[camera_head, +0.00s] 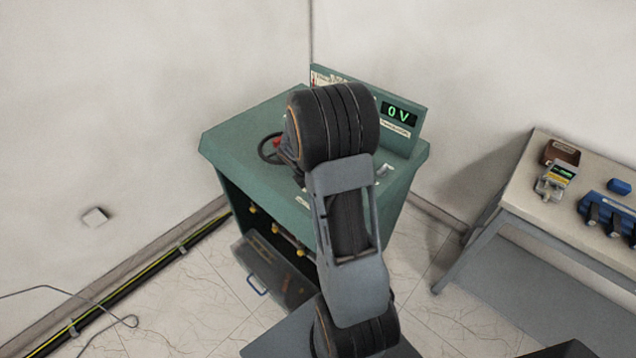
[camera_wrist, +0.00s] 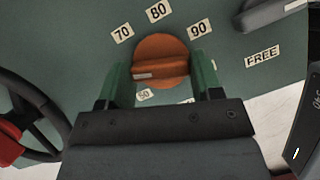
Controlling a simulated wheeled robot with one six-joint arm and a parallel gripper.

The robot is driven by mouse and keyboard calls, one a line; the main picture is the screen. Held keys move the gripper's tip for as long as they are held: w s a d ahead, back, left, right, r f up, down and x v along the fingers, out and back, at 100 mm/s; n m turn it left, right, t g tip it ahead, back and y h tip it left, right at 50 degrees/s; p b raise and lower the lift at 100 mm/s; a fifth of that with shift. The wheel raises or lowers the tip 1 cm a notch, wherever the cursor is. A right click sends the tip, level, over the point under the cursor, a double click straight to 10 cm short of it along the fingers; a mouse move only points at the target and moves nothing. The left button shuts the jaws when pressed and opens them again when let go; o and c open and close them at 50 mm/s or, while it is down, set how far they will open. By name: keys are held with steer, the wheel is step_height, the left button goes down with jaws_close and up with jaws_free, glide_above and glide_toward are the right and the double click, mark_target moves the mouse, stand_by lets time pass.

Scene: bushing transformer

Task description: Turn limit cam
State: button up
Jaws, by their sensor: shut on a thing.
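The limit cam (camera_wrist: 163,45) is a round orange knob with a raised grip bar, seen in the wrist view on the green panel. The bar lies nearly crosswise in the picture, with a small white mark at its left end. Labels 70, 80 and 90 stand around the knob's far side, and a partly covered label, seemingly 50, is on its near side. My gripper (camera_wrist: 161,70) has one green finger on each side of the bar and is shut on it. In the head view my arm hides the knob and gripper.
A black handwheel (camera_wrist: 35,115) with a red hub is close on the left. A FREE label (camera_wrist: 262,56) and a grey part (camera_wrist: 268,14) are on the right. The green console (camera_head: 240,135) has a display (camera_head: 398,113) reading 0 V. A workbench (camera_head: 520,195) stands right.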

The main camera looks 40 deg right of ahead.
steer(key=shift+n, duration=0.3)
stand_by(0.4)
steer(key=o, duration=0.9)
steer(key=shift+r, duration=0.1)
steer(key=v, duration=1.3)
steer(key=shift+s+a+r, duration=0.15)
steer(key=shift+a+r, duration=0.05)
steer(key=shift+r, duration=0.1)
